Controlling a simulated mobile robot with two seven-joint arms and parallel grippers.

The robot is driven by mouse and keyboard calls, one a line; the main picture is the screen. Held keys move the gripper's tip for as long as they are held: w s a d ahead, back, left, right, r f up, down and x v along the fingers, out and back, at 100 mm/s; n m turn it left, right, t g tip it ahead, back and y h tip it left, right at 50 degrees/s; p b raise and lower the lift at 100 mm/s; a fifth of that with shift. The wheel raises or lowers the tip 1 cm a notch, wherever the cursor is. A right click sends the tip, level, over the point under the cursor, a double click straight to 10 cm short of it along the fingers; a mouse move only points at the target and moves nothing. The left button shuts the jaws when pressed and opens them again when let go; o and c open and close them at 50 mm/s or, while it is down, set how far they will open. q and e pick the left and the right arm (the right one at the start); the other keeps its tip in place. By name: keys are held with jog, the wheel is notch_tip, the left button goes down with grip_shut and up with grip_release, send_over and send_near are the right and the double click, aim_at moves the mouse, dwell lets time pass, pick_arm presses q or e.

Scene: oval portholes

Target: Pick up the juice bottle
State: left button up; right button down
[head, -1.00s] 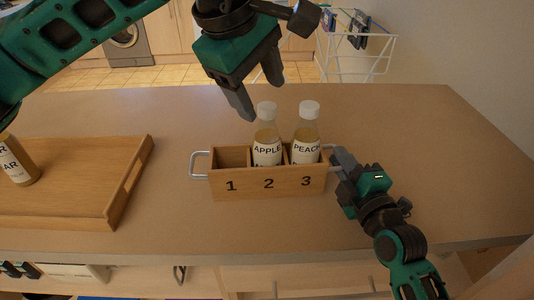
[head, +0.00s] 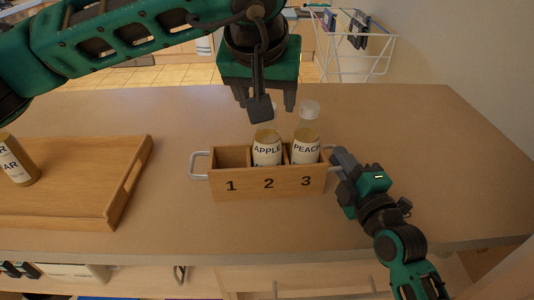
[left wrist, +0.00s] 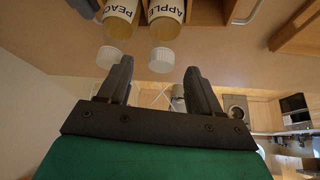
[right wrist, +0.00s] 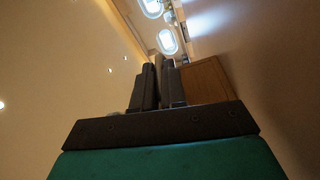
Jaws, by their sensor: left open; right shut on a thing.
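Two juice bottles with white caps stand upright in a wooden crate (head: 268,187) with slots numbered 1, 2 and 3. The APPLE bottle (head: 267,150) is in slot 2, its cap mostly hidden by my left gripper (head: 267,100). The PEACH bottle (head: 305,150) is in slot 3. Slot 1 is empty. My left gripper is open above and behind the bottles. In the left wrist view the APPLE cap (left wrist: 162,60) lies just beyond the gap between the fingers, the PEACH cap (left wrist: 110,57) to the left. My right gripper (head: 338,160) is shut on the crate's right handle.
A wooden tray (head: 128,187) at left holds another bottle (head: 17,162), labelled with letters ending in AR. The crate's left handle (head: 199,166) is free. The counter (head: 430,150) is clear at right. A white drying rack (head: 365,50) stands behind the counter.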

aim_at(267, 148)
pick_arm(q)
jog(key=shift+x, duration=3.5)
jog(key=shift+w+a+r, duration=0.1)
jog(key=shift+a, duration=0.1)
grip_shut()
jog(key=shift+r, duration=0.1)
